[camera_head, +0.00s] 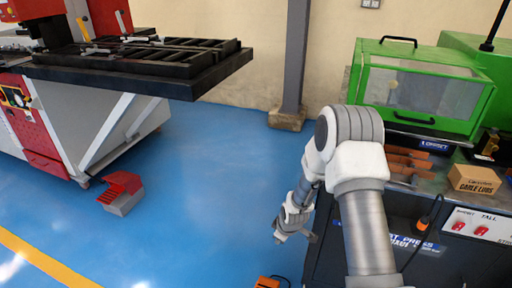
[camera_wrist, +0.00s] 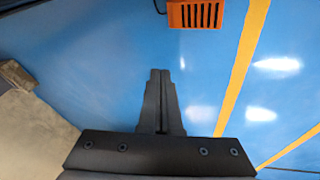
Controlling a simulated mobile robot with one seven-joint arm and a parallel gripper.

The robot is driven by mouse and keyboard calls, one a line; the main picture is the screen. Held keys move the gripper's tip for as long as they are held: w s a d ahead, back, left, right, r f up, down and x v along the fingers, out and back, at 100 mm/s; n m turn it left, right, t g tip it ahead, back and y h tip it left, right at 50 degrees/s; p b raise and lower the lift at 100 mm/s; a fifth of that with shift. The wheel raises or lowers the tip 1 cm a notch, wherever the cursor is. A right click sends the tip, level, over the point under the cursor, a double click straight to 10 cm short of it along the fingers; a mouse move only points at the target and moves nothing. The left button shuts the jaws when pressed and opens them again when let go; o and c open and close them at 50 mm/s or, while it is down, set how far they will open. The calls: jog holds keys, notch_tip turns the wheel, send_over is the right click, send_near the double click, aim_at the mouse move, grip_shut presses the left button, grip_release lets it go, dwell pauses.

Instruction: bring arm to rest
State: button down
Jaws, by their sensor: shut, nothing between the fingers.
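My arm rises at the right of the head view and bends over, with its forearm and wrist hanging down beside the dark bench front. My gripper (camera_wrist: 160,72) points down over the blue floor in the wrist view. Its two dark fingers are together, with nothing between them. In the head view the wrist end hangs above the floor, left of the bench, and the fingers are too small to make out clearly.
A green-hooded machine (camera_head: 425,85) stands on the dark bench (camera_head: 335,240) at the right, with a cardboard box (camera_head: 475,179). A red and black machine (camera_head: 140,75) stands at the left. A red-and-grey pedal (camera_head: 122,193) and an orange floor unit (camera_wrist: 196,13) lie on open blue floor.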

jog(key=s+d+r+m, duration=0.1)
jog(key=s+r+m, duration=0.1)
jog(key=r, duration=0.8)
jog(key=s+d+r+m+t+h, duration=0.1)
jog(key=s+d+r, duration=0.1)
jog(key=r, duration=0.7)
jog(key=s+d+r+m, duration=0.1)
jog(key=s+r+m, duration=0.15)
jog(key=r, duration=0.75)
jog(key=s+d+r+m, duration=0.1)
jog(key=s+r+m, duration=0.1)
jog(key=s+r, duration=0.35)
jog(key=s+r+m+t, duration=0.1)
jog(key=s+r+m, duration=0.1)
jog(key=s, duration=0.7)
jog(key=s+d+r+m, duration=0.1)
jog(key=s+r+m, duration=0.1)
jog(key=s+r, duration=0.35)
notch_tip(320, 180, up, 21)
jog(key=s+p, duration=0.1)
jog(key=p, duration=2.1)
jog(key=shift+s, duration=0.25)
jog(key=shift+d, duration=0.1)
